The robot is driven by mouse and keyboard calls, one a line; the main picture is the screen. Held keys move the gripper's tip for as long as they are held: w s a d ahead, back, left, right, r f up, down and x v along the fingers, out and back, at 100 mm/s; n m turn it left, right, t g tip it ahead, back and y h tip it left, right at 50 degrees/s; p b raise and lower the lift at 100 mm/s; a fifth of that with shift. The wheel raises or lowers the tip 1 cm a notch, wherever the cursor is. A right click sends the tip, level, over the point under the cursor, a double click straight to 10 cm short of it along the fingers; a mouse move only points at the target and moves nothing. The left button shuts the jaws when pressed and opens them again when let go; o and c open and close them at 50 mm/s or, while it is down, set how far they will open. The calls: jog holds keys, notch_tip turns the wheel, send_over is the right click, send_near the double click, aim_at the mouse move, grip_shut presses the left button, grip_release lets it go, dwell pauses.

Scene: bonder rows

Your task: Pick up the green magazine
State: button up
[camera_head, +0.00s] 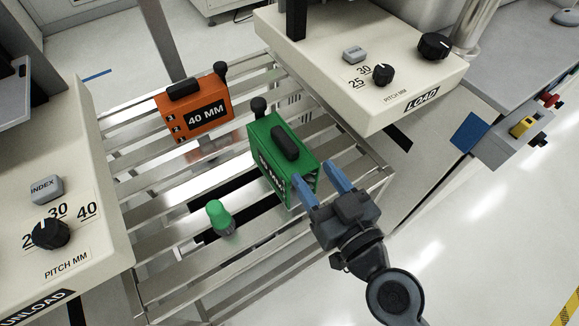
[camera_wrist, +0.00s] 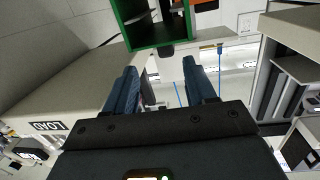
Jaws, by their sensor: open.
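The green magazine (camera_head: 278,150) stands on the slatted metal rack in the head view, with a black handle on top and a black knob at its far left corner. Its label is partly hidden by a blue finger. My gripper (camera_head: 323,178) is open at the magazine's near right end, with its blue fingertips close to it. I cannot tell whether they touch. In the wrist view the green magazine (camera_wrist: 131,31) shows at the top as an open green frame, beyond the spread fingers of my gripper (camera_wrist: 160,78).
An orange magazine (camera_head: 196,110) marked 40 MM stands behind left on the rack (camera_head: 165,185). A green knob (camera_head: 219,217) stands at the front. The LOAD unit (camera_head: 400,90) flanks the rack at right, the UNLOAD unit (camera_head: 75,190) at left. Open floor lies at lower right.

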aim_at(281, 133)
jog(key=w+a+y, duration=0.1)
jog(key=w, duration=0.1)
jog(key=w+a+r+n+y, duration=0.1)
jog(key=a, duration=0.1)
jog(key=shift+w+n+b, duration=0.3)
jog(key=shift+w, duration=0.05)
jog(key=p+x, duration=0.1)
jog(key=x, duration=0.1)
jog(key=shift+w+a, duration=0.15)
jog(key=shift+w, duration=0.05)
jog(key=shift+f+p+x, duration=0.15)
jog(key=shift+p+x, duration=0.2)
jog(key=shift+x, duration=0.85)
jog(key=shift+f+p+x, duration=0.15)
jog(key=shift+p+x, duration=0.15)
jog(key=shift+x, duration=0.9)
grip_shut()
